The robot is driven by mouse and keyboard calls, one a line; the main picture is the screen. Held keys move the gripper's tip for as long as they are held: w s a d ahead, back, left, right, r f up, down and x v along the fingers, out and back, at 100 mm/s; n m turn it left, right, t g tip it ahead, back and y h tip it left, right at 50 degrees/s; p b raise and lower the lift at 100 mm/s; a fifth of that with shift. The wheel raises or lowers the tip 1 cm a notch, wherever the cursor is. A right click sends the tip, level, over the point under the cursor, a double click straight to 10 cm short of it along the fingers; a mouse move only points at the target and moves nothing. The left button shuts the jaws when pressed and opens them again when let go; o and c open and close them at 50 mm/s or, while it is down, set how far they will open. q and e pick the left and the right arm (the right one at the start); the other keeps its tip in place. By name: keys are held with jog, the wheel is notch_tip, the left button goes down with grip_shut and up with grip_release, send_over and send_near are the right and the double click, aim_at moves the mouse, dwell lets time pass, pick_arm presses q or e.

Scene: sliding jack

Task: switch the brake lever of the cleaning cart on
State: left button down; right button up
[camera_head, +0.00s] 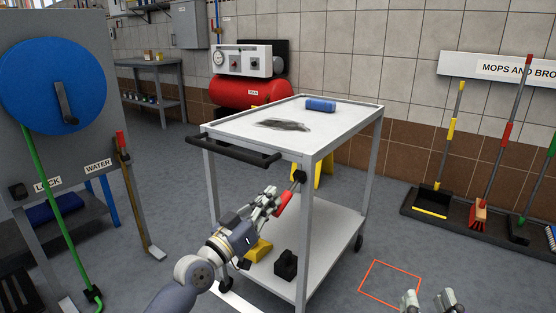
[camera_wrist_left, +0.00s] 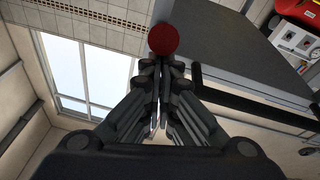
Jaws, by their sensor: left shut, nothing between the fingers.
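The cleaning cart (camera_head: 345,120) stands in the middle of the head view, with a white top and a lower shelf. Its brake lever (camera_head: 283,203) has a red grip and a dark pivot on the near corner post. The grip slants down and left from the pivot. My left gripper (camera_head: 274,201) is shut and empty, close beside the red grip. In the left wrist view the round red end of the lever (camera_wrist_left: 163,39) sits just beyond the closed fingertips (camera_wrist_left: 162,64); whether they touch is unclear. My right gripper (camera_head: 429,301) is open and empty at the bottom right, away from the cart.
A black push handle (camera_head: 232,150) runs along the cart's left end. A blue roll (camera_head: 320,104) and a dark cloth (camera_head: 282,125) lie on top. A yellow item (camera_head: 258,251) and a black block (camera_head: 286,264) are low at the cart. An orange-outlined square (camera_head: 390,284) marks clear floor.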

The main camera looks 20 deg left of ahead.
jog(key=shift+r, duration=0.15)
dwell(0.4)
